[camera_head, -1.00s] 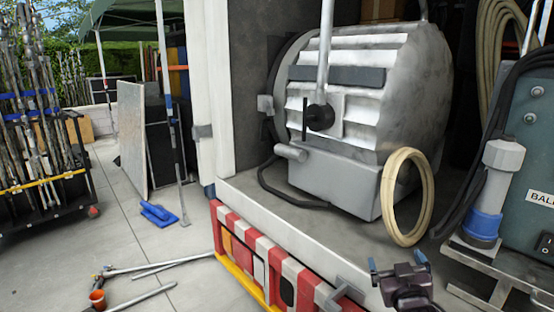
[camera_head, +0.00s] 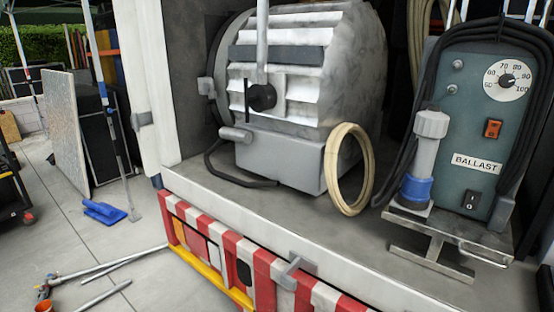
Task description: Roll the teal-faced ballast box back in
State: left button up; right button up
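The teal-faced ballast box (camera_head: 478,118) stands upright at the right on the truck bed, with a dial, an orange switch, a black rocker switch and a BALLAST label. It rests on a metal sled-like base (camera_head: 432,248) with a handle (camera_head: 483,257) at its front, close to the bed's edge. A black cable loops around its face. A grey connector with a blue collar (camera_head: 417,188) stands at its left front. Neither gripper shows in the head view now.
A large grey lamp head (camera_head: 300,100) sits on the truck bed (camera_head: 300,215) left of the box. A cream cable coil (camera_head: 349,170) leans against it. A red-and-white striped bumper (camera_head: 250,265) runs below. Poles (camera_head: 100,270) lie on the ground at left.

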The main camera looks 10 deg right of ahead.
aim_at(462, 67)
jog(key=z, duration=1.35)
